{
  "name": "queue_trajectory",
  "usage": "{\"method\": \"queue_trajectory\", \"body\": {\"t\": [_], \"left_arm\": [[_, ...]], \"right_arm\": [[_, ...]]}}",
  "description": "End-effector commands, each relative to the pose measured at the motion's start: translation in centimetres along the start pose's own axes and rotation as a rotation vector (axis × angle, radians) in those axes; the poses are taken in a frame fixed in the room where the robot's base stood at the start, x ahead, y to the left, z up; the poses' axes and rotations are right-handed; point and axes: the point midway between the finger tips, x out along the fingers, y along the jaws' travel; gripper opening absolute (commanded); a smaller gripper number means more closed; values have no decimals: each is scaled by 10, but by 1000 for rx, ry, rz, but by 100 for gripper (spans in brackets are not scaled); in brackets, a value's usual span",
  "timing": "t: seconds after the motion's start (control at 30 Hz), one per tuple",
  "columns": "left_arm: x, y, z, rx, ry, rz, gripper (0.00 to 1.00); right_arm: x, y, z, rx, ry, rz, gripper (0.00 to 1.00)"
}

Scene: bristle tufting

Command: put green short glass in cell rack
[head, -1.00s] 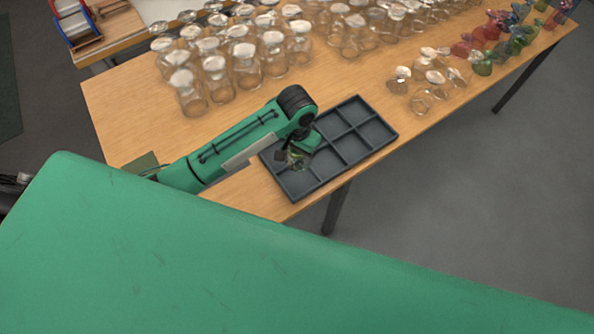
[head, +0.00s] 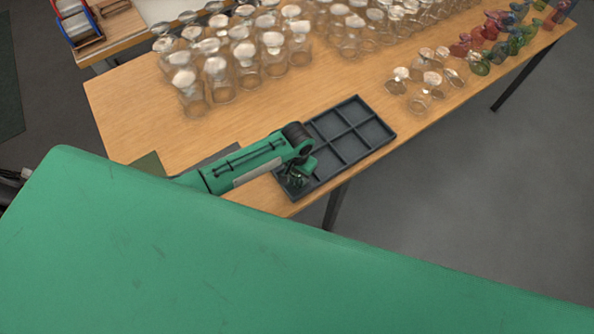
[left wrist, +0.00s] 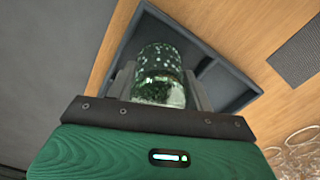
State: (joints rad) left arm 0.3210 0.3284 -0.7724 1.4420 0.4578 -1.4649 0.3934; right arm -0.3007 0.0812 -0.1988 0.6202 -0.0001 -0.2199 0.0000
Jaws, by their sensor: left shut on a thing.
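My left gripper (head: 297,182) is over the near-left corner of the dark grey cell rack (head: 352,138). In the left wrist view, the gripper (left wrist: 160,88) is shut on the green short glass (left wrist: 161,66), with a finger on each side of it. The rack (left wrist: 222,82) lies behind the glass in that view. In the head view the glass is mostly hidden by the gripper, and I cannot tell whether it touches the cell floor. The rack cells that show are empty. My right gripper is not in view.
Many clear glasses (head: 245,58) stand in rows at the back of the wooden table (head: 140,122). A smaller group of clear glasses (head: 432,82) stands right of the rack, with coloured glasses (head: 515,38) at the far right. The rack lies near the table's front edge.

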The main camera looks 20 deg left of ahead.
Motion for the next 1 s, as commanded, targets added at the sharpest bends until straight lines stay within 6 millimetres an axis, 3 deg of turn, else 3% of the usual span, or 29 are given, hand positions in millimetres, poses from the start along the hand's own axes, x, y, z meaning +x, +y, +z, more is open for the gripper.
{"method": "queue_trajectory", "body": {"t": [0.13, 0.17, 0.27, 0.67, 1.0], "left_arm": [[2, 0, 0, -1, 0, 0, 30], [3, 0, 0, -1, 0, 0, 56], [2, 0, 0, -1, 0, 0, 74], [-5, 0, 0, 0, 0, 0, 74], [-67, 0, -1, 1, 4, 1, 74]], "right_arm": [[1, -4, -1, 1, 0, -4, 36], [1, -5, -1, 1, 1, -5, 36], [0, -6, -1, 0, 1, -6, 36], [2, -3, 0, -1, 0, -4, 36], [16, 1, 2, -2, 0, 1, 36]]}}
